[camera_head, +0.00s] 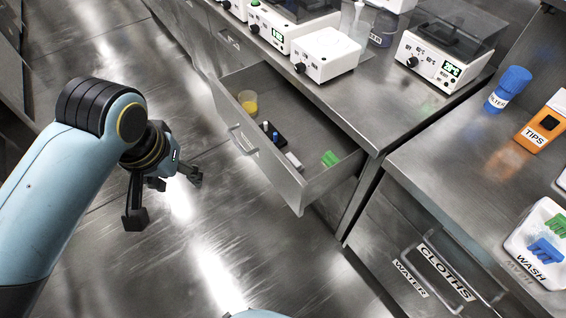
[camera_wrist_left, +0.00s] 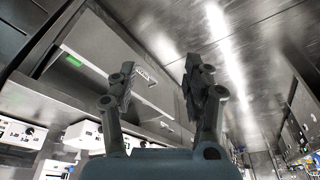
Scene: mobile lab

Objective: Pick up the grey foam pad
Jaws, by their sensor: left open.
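No grey foam pad can be made out for sure. A small light grey block (camera_head: 293,160) lies in the open drawer (camera_head: 302,192), near its front wall, and may be the pad. My left gripper (camera_head: 166,196) is open and empty, out over the floor to the left of the drawer and clear of it. Its two spread fingers also show in the left wrist view (camera_wrist_left: 158,85), with nothing between them. My right gripper is not in view.
The drawer also holds a yellow cup (camera_head: 248,102), a black rack (camera_head: 278,139) and a green item (camera_head: 330,158). The counter (camera_head: 375,110) overhangs its back. A right-hand counter (camera_head: 440,165) carries a WASH tub (camera_head: 520,238). The floor (camera_head: 215,235) is clear.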

